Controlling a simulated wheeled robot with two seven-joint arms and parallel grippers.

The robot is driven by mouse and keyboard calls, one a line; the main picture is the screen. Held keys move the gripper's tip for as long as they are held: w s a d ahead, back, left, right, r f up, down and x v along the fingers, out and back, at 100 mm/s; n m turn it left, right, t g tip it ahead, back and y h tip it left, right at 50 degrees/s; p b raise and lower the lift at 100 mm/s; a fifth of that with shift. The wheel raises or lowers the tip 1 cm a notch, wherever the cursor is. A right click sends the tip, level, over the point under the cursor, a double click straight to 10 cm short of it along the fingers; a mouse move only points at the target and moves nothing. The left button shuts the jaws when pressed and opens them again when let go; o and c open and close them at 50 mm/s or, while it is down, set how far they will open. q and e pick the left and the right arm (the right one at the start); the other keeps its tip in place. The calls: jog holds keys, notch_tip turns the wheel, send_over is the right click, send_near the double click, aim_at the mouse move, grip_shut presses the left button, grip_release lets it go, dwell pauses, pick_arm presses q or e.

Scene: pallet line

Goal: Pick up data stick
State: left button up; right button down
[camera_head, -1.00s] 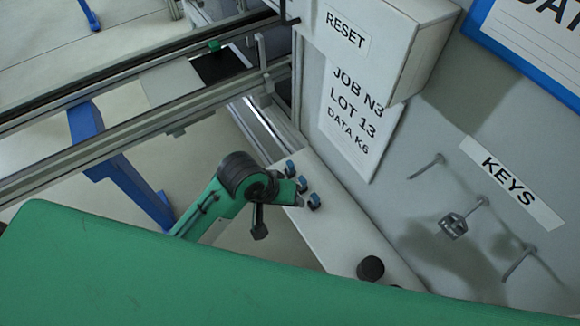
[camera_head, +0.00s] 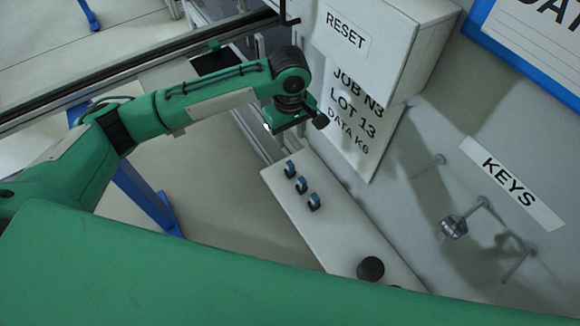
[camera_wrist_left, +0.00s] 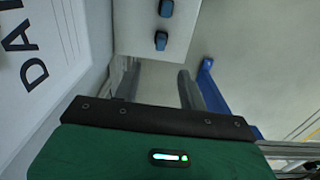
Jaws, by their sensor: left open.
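Three small blue sticks stand in a row on a white ledge: the rear one (camera_head: 290,169), the middle one (camera_head: 301,185) and the front one (camera_head: 314,202). I cannot tell which is the data stick named in the task. Two blue sticks, one (camera_wrist_left: 161,40) nearer and one (camera_wrist_left: 166,8) farther, also show in the left wrist view, beyond my fingers. My left gripper (camera_head: 318,121) is above and behind the row, in front of the job sheet. Its fingers (camera_wrist_left: 158,80) are apart with nothing between them. My right gripper is out of view.
The white ledge (camera_head: 340,232) runs along the grey wall panel and carries a black knob (camera_head: 370,269). The RESET box (camera_head: 375,45) juts out above the job sheet (camera_head: 365,125). A key-like metal piece (camera_head: 454,227) hangs on pegs at right. Conveyor rails (camera_head: 150,55) lie at left.

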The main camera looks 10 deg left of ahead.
aim_at(290, 164)
pick_arm(q)
notch_tip(290, 164, down, 8)
jog(key=shift+w+a+r+p, duration=0.1)
jog(key=shift+w+a+p, duration=0.05)
jog(key=shift+p, duration=0.75)
jog(key=shift+f+p, duration=0.35)
jog(key=shift+f, duration=0.25)
jog(key=f, duration=0.1)
jog(key=f+p, duration=0.1)
jog(key=f, duration=0.1)
jog(key=shift+s+f+p, duration=0.2)
jog(key=shift+f+p, duration=0.1)
jog(key=shift+f, duration=0.5)
grip_shut()
